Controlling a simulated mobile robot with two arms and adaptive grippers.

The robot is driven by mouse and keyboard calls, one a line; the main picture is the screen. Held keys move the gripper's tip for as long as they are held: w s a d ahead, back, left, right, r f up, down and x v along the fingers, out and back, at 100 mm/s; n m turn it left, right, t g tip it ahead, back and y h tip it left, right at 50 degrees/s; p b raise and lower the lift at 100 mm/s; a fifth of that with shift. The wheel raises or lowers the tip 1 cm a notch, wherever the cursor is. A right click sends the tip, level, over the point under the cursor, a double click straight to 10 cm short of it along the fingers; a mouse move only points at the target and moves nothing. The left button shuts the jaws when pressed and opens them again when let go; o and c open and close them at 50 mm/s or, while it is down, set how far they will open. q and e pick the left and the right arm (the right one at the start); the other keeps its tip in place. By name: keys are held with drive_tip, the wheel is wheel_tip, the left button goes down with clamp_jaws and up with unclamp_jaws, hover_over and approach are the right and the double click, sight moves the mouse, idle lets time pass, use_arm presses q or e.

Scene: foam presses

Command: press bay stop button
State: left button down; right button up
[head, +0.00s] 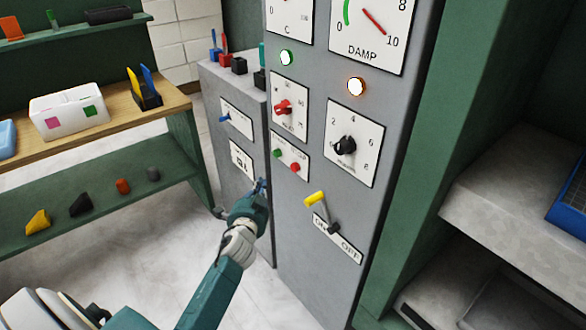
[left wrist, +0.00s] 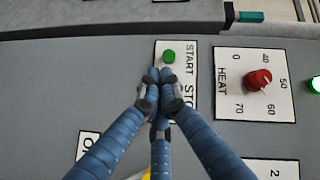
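The start/stop plate (head: 289,157) is on the grey cabinet front. It carries a green button (head: 278,153) and a red button (head: 295,167). In the left wrist view the green button (left wrist: 168,56) sits beside the word START. My left gripper (head: 262,186) is below and left of the plate in the head view, its fingers drawn together and empty. In the left wrist view the gripper's fingertips (left wrist: 158,76) overlap the plate beside the partly covered word STOP, and hide the red button. I cannot tell whether they touch the panel. My right gripper is out of view.
A red HEAT knob (left wrist: 258,79) is close to the plate. A black knob (head: 346,146) and a yellow-handled lever (head: 316,200) are on the same panel. A lower grey cabinet (head: 235,135) stands to the left. A wooden bench (head: 130,112) is further left.

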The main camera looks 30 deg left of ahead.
sight(295, 167)
use_arm(q)
drive_tip(key=w+d+b, duration=0.3)
drive_tip(key=w, duration=0.5)
drive_tip(key=shift+d, duration=0.2)
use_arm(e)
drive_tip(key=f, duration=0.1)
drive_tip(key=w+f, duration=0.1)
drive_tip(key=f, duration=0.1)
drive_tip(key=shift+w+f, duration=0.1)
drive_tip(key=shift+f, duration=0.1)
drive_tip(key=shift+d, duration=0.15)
use_arm(q)
drive_tip(key=shift+w, duration=0.15)
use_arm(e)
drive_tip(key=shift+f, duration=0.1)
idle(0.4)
use_arm(q)
drive_tip(key=shift+w+d+b, duration=0.15)
drive_tip(key=shift+w+b, duration=0.2)
drive_tip(key=shift+b, duration=0.05)
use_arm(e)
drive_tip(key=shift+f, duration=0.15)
